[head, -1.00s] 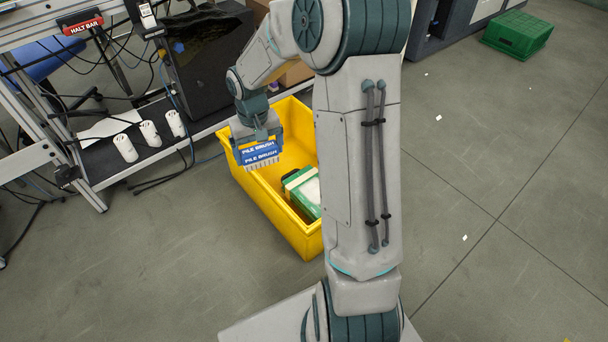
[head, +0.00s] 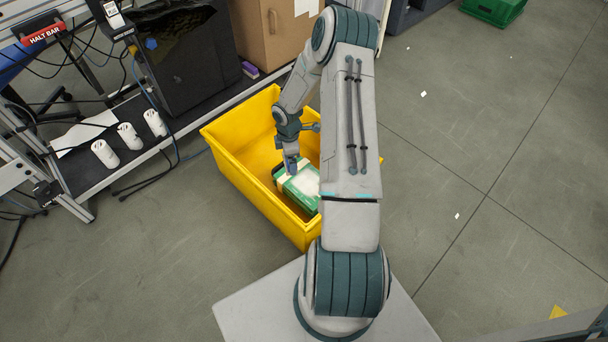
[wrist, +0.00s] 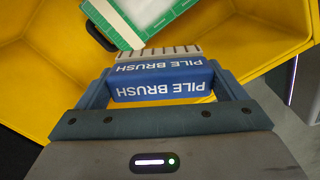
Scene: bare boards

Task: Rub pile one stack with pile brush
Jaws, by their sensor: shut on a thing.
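The pile stack, a green, white and cream block (head: 300,186), lies inside the yellow bin (head: 240,178). It also shows at the top of the wrist view (wrist: 148,14). In the head view my gripper (head: 291,163) is low over the bin, at the stack's upper left side, and the brush is mostly hidden.
The bin's walls surround the stack and my gripper. A low dark shelf with three white cylinders (head: 130,136) and cables stands to the left. A cardboard box (head: 275,35) is behind the bin. A green crate (head: 492,8) is far right.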

